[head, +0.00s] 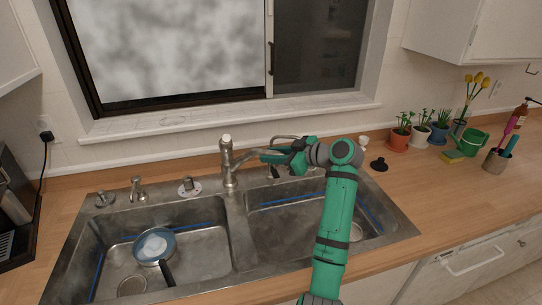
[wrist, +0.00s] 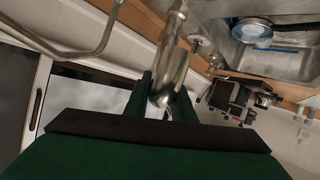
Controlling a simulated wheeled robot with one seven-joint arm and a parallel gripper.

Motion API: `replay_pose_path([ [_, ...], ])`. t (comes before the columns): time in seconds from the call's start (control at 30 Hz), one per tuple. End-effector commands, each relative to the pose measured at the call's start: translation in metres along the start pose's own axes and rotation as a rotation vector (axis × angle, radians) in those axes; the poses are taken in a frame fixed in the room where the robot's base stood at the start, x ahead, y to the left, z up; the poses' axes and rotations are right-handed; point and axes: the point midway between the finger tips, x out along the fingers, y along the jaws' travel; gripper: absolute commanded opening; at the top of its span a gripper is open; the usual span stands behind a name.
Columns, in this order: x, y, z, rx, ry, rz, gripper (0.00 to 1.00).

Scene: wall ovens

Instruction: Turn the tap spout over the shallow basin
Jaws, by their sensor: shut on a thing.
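The metal tap (head: 228,172) stands at the back of the sink, near the divider between the two basins. Its spout (head: 246,158) points right, toward the right basin's back edge. My gripper (head: 266,156) is shut on the spout; in the wrist view the spout (wrist: 172,62) runs between its two green fingers (wrist: 165,100). The left basin (head: 205,245) holds a pan (head: 168,240). The right basin (head: 272,235) looks empty where it shows; my arm crosses in front of part of it. I cannot tell for sure which basin is shallower.
A second, thin curved tap (head: 290,138) stands behind my gripper and shows at upper left in the wrist view (wrist: 70,48). A small dispenser (head: 137,190) stands left of the tap. Potted plants (head: 400,138) and a green watering can (head: 472,143) stand on the right counter.

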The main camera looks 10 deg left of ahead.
Motion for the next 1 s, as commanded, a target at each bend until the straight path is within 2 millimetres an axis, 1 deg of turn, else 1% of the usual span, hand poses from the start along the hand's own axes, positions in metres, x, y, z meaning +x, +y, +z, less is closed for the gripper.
replay_pose_path([
  [0.03,0.003,-0.003,0.001,-0.001,-0.004,-0.008,0.0],
  [0.13,0.003,-0.003,0.001,-0.001,-0.004,-0.008,0.0],
  [0.17,0.004,-0.003,0.001,-0.001,-0.004,-0.008,0.27],
  [0.2,0.003,-0.003,0.001,-0.001,-0.004,-0.008,0.37],
  [0.23,0.003,-0.003,0.001,-0.001,-0.004,-0.008,0.4],
  [0.53,0.002,-0.002,-0.001,-0.001,-0.002,-0.005,0.4],
  [0.63,-0.004,-0.002,-0.001,-0.001,-0.001,-0.004,0.4],
  [0.77,-0.022,-0.001,-0.001,-0.001,-0.001,-0.002,0.4],
  [1.0,-0.068,-0.001,0.0,-0.001,-0.002,-0.002,0.4],
])
